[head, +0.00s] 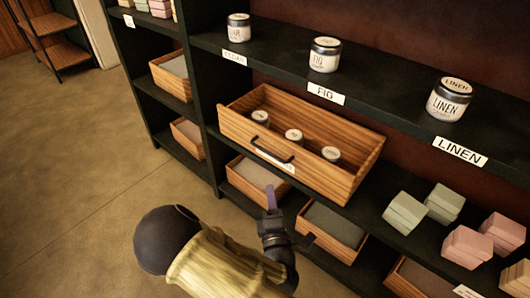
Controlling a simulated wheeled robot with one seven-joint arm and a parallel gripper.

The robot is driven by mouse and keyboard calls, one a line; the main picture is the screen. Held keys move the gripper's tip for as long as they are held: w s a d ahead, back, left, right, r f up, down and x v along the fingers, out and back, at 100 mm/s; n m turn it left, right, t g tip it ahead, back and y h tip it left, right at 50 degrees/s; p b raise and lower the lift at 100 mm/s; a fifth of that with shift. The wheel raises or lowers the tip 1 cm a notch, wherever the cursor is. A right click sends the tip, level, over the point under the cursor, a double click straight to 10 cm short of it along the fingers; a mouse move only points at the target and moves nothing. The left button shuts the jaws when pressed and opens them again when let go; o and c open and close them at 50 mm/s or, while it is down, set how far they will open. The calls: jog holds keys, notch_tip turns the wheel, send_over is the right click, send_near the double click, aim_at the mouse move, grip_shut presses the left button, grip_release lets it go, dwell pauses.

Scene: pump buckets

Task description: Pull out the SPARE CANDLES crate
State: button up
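A wooden crate (355,183) with a dark handle (271,150) on its front sticks out from the shelf below the FIG label. A white label (272,160) shows partly behind the handle, but its words are too small to read. Several silver-lidded candle jars (293,136) stand inside the crate. My gripper (271,198) is in front of and below the crate, apart from the handle in the picture. Its fingers are seen edge-on, so their opening does not show. No held thing is visible.
Candle jars (324,55) stand on the upper shelf. Smaller wooden crates (319,241) sit on the bottom shelf near my arm. Soap blocks (403,213) lie on the shelf to the right. Open floor (75,170) lies left of the shelf unit.

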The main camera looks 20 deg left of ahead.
aim_at(265, 150)
jog(key=b+x, duration=0.4)
jog(key=x, duration=1.2)
jog(key=shift+w+a, duration=0.1)
jog(key=shift+c, duration=0.3)
grip_shut()
